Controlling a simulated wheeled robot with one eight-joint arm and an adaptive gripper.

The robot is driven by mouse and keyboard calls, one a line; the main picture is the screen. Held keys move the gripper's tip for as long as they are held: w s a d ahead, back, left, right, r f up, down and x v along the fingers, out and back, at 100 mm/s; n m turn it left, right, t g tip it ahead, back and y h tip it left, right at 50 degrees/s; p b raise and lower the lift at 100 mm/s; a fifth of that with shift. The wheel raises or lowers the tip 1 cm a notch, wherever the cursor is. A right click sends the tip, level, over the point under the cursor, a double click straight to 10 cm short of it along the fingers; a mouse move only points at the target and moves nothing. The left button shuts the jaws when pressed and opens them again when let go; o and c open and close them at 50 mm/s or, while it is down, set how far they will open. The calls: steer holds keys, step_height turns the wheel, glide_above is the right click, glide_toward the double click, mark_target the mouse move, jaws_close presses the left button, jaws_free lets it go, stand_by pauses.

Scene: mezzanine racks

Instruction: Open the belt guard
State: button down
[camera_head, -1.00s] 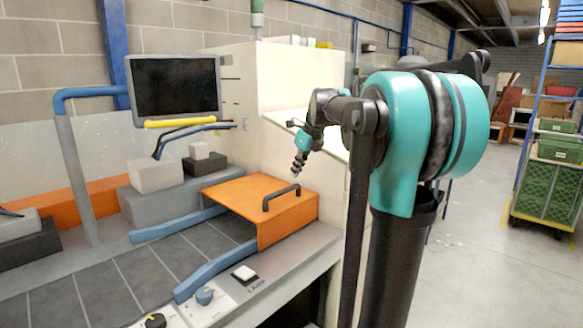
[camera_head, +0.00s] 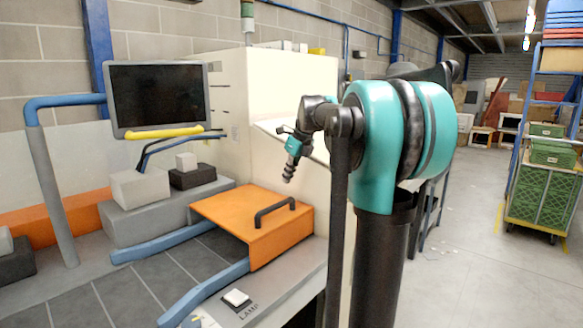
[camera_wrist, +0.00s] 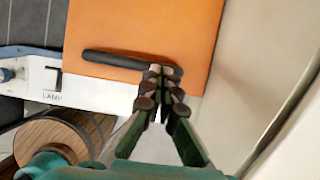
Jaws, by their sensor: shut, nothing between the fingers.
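The belt guard (camera_head: 232,217) is an orange box-like cover over the conveyor, lying closed and flat on top. Its dark bar handle (camera_head: 275,212) stands on the top near the front right edge. In the wrist view the orange guard (camera_wrist: 165,28) fills the top middle and the handle (camera_wrist: 112,60) runs across it. My gripper (camera_head: 288,177) is above and slightly right of the handle, apart from it in the head view. In the wrist view my gripper (camera_wrist: 160,74) is shut and empty, its fingertips overlapping the handle's right end; contact cannot be told.
Blue rails (camera_head: 205,292) flank the dark conveyor. A cream cabinet (camera_head: 285,95) stands behind, and a monitor (camera_head: 160,95) at the left.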

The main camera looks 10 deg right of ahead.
steer(key=shift+x, duration=1.05)
steer(key=shift+r, duration=0.2)
steer(key=shift+r, duration=0.1)
stand_by(1.1)
